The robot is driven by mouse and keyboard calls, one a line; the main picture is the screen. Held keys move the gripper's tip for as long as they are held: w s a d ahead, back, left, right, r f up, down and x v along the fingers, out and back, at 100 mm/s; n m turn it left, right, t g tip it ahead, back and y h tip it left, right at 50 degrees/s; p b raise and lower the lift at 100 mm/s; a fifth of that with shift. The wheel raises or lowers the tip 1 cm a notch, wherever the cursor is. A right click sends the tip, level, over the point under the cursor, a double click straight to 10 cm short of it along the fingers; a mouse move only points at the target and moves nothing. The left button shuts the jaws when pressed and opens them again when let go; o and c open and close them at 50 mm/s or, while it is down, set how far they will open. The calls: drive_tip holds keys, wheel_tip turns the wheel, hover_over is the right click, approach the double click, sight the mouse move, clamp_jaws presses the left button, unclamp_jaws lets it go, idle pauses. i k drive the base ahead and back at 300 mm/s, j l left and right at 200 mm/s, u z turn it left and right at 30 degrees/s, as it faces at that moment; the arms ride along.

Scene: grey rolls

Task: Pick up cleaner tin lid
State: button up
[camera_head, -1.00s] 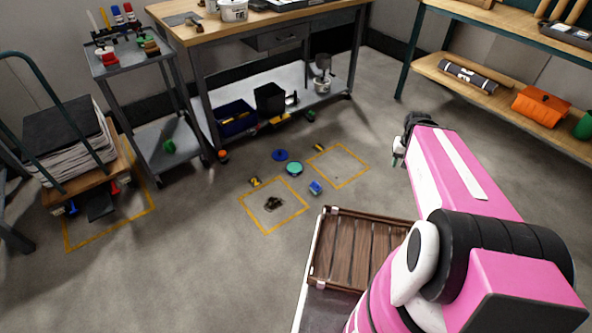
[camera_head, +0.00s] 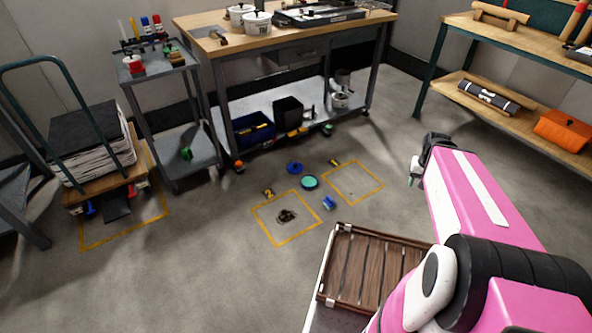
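I cannot tell for certain which thing is the cleaner tin lid. Two round, flat things lie on the grey floor near the middle: a blue disc (camera_head: 295,168) and, in front of it, a teal disc with a dark rim (camera_head: 310,183). Two white tins (camera_head: 257,24) with pale tops and dark knobs stand on the workbench. My gripper (camera_head: 413,180) hangs at the end of my pink arm, to the right of the discs and apart from them. Its fingers are small and partly hidden, so I cannot see whether they are open.
A small blue object (camera_head: 329,203) and a dark clump (camera_head: 286,216) lie on the floor among yellow marked squares. A slatted brown wooden tray (camera_head: 337,238) is in front. The workbench (camera_head: 200,28), grey cart (camera_head: 125,72) and right-hand shelf (camera_head: 455,88) bound the open floor.

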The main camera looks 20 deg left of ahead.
sight(294, 168)
drive_tip(key=i+j+z, duration=0.2)
drive_tip(key=j+z, duration=0.15)
drive_tip(key=j, duration=1.05)
drive_tip(key=j+z, duration=0.3)
drive_tip(key=j, duration=1.15)
drive_tip(key=i, duration=0.05)
